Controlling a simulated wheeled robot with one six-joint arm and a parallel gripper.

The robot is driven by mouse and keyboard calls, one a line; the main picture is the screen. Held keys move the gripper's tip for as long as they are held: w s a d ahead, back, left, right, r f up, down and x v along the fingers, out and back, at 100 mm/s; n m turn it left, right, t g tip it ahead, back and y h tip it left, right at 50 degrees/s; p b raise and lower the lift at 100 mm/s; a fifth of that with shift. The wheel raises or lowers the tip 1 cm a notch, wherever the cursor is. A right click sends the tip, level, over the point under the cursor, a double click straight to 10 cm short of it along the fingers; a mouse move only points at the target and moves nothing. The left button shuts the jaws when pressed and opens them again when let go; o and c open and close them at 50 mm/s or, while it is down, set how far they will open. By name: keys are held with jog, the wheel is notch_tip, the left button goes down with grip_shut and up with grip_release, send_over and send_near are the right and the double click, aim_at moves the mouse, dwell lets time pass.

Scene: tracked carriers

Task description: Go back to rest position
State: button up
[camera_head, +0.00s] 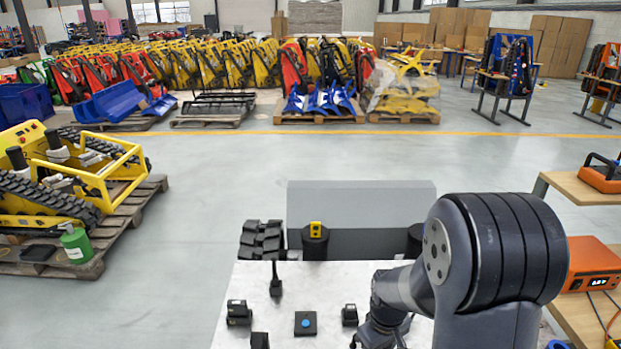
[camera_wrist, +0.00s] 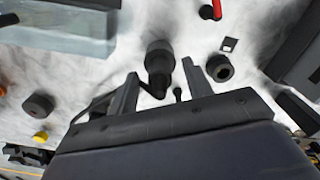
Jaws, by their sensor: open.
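My gripper (camera_wrist: 163,84) shows in the wrist view with its two dark fingers apart and nothing seen held between them. A dark cylindrical part (camera_wrist: 159,58) appears just beyond the fingertips; I cannot tell how far off it is. In the head view my arm comes in from the lower right over a white-topped table (camera_head: 285,283). My gripper there is low near the bottom edge and mostly hidden by my own arm. A small black box with a blue button (camera_head: 305,329) sits on the table to its left.
A black tread piece (camera_head: 262,240) and a dark cylinder with a yellow top (camera_head: 315,243) stand at the table's back, before a grey panel (camera_head: 360,203). Small black blocks (camera_head: 238,313) lie at the left. An orange device (camera_head: 592,263) is on a side bench. Open floor lies beyond.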

dwell(0.5)
jog(key=shift+f+b, duration=0.4)
jog(key=shift+b, duration=0.05)
notch_tip(320, 180, up, 10)
jog(key=shift+r, duration=0.1)
notch_tip(320, 180, down, 10)
jog(key=shift+r, duration=0.1)
notch_tip(320, 180, up, 6)
jog(key=p, duration=0.6)
jog(key=shift+r, duration=0.25)
